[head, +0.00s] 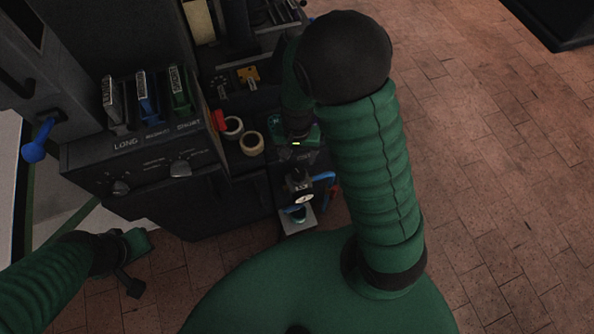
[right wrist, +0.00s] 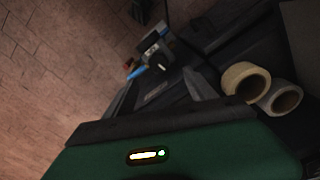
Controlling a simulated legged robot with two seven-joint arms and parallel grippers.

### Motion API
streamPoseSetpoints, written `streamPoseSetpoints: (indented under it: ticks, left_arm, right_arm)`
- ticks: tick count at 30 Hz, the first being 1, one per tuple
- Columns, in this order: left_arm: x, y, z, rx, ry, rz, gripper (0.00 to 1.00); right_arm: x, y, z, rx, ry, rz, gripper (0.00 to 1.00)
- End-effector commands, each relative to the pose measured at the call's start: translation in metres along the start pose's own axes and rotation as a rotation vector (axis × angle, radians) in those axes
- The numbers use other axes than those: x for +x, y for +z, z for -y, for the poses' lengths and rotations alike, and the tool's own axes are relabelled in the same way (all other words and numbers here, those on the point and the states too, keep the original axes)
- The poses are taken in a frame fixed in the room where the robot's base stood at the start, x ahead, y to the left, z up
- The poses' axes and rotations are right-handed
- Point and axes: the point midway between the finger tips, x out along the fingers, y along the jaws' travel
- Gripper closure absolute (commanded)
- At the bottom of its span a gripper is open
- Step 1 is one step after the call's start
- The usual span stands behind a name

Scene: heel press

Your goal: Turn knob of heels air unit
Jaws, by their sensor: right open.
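The air unit (head: 300,185) is on the front of the dark machine, with a round white-faced gauge (head: 303,199), a blue part at its right and a metal plate below. In the right wrist view the air unit (right wrist: 154,55) is at the upper middle, small and dark; I cannot make out its knob clearly. My right gripper (head: 296,148) is above and behind the air unit, partly hidden by my own arm. In the right wrist view it is open and empty, apart from the unit. My left gripper (head: 130,265) is low at the left, away from the unit; its jaws are unclear.
Two tape rolls (head: 252,143) lie in a tray beside my right gripper. A control panel (head: 145,165) with small knobs and labelled levers stands left. A blue-knobbed lever (head: 34,152) is at the far left. Brick floor (head: 490,180) is clear at right.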

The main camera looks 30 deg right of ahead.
Motion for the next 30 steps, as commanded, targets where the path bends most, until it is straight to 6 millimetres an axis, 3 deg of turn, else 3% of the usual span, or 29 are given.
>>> streamPoseSetpoints:
  ticks: [1, 6, 12, 23, 30]
  left_arm:
    - [0.012, 0.003, 0.000, 0.001, 0.000, 0.000, 1.00]
    - [0.030, 0.007, 0.000, 0.001, 0.000, 0.000, 1.00]
    - [0.044, 0.010, 0.000, 0.001, 0.000, 0.000, 1.00]
    - [0.045, 0.010, 0.000, 0.001, 0.000, 0.000, 1.00]
    - [0.045, 0.010, 0.000, 0.001, 0.000, 0.000, 1.00]
  right_arm:
    - [0.021, 0.000, -0.002, 0.003, 0.003, 0.003, 0.36]
    - [0.066, -0.001, -0.002, 0.001, 0.001, 0.003, 0.36]
    - [0.100, 0.000, 0.000, 0.001, 0.001, 0.000, 0.36]
    - [0.107, -0.001, 0.000, 0.000, -0.001, -0.001, 0.36]
    - [0.107, -0.001, 0.000, 0.000, 0.000, -0.001, 0.64]
